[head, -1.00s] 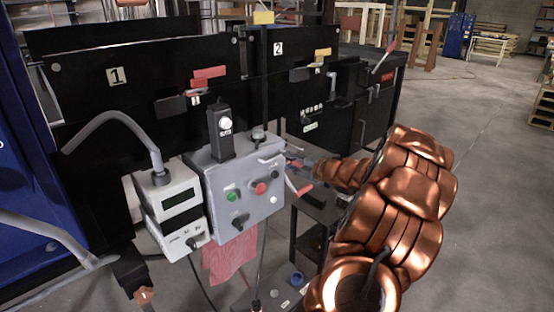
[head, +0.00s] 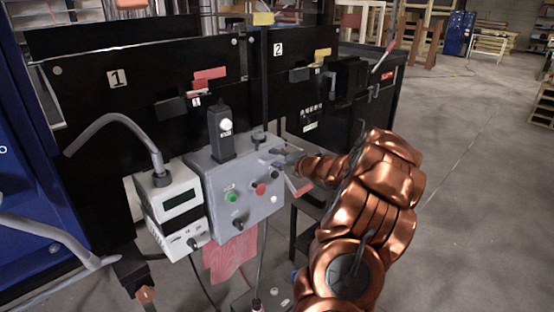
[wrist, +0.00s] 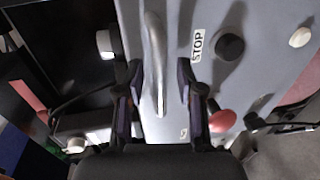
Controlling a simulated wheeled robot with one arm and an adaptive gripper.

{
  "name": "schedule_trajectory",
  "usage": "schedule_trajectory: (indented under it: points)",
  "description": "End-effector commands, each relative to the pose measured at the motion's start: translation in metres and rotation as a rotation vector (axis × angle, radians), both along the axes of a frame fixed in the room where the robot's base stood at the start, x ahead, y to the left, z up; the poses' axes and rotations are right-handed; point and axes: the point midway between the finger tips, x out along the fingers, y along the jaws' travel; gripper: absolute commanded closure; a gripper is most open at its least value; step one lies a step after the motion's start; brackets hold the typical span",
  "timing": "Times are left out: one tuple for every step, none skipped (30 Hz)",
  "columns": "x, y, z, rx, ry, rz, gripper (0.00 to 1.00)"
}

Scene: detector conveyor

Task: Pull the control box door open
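The grey control box (head: 246,213) with a green button, a red button and dark knobs stands at the middle of the head view. Its door looks shut. My gripper (head: 279,156) is at the box's upper right edge. In the wrist view, the door face (wrist: 190,20) fills the middle, with a silver bar handle (wrist: 157,65) standing off it. My gripper (wrist: 160,92) is open, one finger on each side of the handle's lower end. Gaps show on both sides, wider on the right. Whether the fingers reach to the handle's depth I cannot tell.
A STOP label (wrist: 198,44), a black knob (wrist: 230,46) and a red button (wrist: 221,121) sit right of the fingers. A white meter unit (head: 177,205) stands left of the box. A red cloth (head: 231,254) hangs below. Open floor lies right.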

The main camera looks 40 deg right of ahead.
Motion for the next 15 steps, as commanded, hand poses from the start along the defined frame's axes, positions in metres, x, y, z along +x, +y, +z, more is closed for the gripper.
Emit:
schedule_trajectory:
  points:
    - [-0.0001,-0.0001,0.0,0.0,0.0,0.0,0.65]
    - [-0.0001,-0.0001,0.0,0.0,0.0,0.0,0.68]
    - [-0.0001,0.0,0.0,0.0,0.0,0.0,0.72]
    - [-0.0001,-0.0001,0.0,0.0,0.0,0.0,0.75]
    - [-0.0001,-0.0001,0.0,0.0,0.0,0.0,0.79]
    - [-0.0002,-0.0001,0.0,0.0,0.0,0.0,0.83]
    - [-0.0002,-0.0001,0.0,0.0,0.0,0.0,0.86]
    - [-0.0002,-0.0001,0.0001,0.0,0.0,0.0,0.89]
    - [-0.0002,-0.0001,0.0,0.0,0.0,0.0,0.93]
    - [-0.0002,-0.0001,0.0,0.0,0.0,0.0,0.96]
    - [-0.0002,-0.0001,0.0,0.0,0.0,0.0,0.99]
    - [-0.0002,-0.0001,-0.0001,0.0,0.0,0.0,1.0]
    - [-0.0002,-0.0001,-0.0001,0.0,0.0,0.0,1.0]
    - [-0.0002,-0.0001,-0.0001,0.0,0.0,0.0,1.0]
    - [-0.0002,-0.0001,-0.0001,0.0,0.0,0.0,1.0]
